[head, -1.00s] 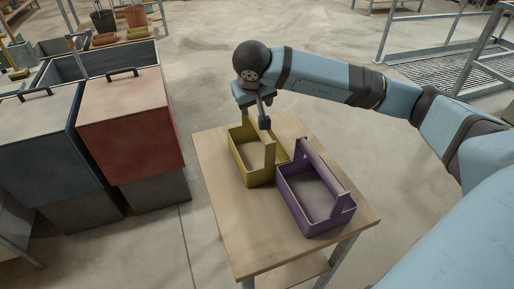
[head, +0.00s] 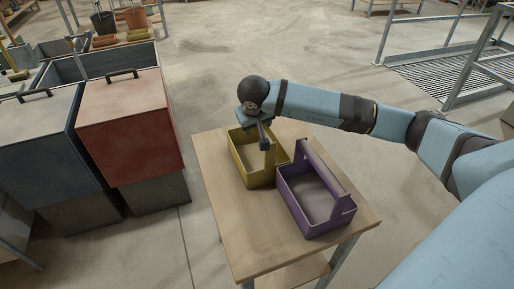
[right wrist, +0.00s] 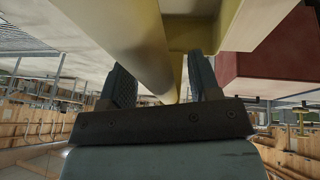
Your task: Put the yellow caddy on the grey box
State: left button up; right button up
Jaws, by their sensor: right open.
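The yellow caddy (head: 262,179) stands upright on a wooden table, a little left of and behind a purple caddy. My right gripper (head: 264,142) is over the yellow caddy, at its handle. In the right wrist view, the open fingers (right wrist: 165,82) are on either side of the yellow handle bar (right wrist: 150,50); I cannot tell if they touch it. Grey box-like bodies (head: 152,191) show under the red-fronted bin, and a grey open-topped box (head: 105,62) stands behind; I cannot tell which is the grey box. My left gripper is not in view.
The purple caddy (head: 315,205) stands close beside the yellow one on the table (head: 240,235). A red bin (head: 130,125) and a blue bin (head: 40,145) stand to the left, with clear floor between them and the table. A metal railing (head: 430,40) stands at the back right.

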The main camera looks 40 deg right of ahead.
jog(key=shift+f, duration=0.2)
dwell(0.4)
grip_shut()
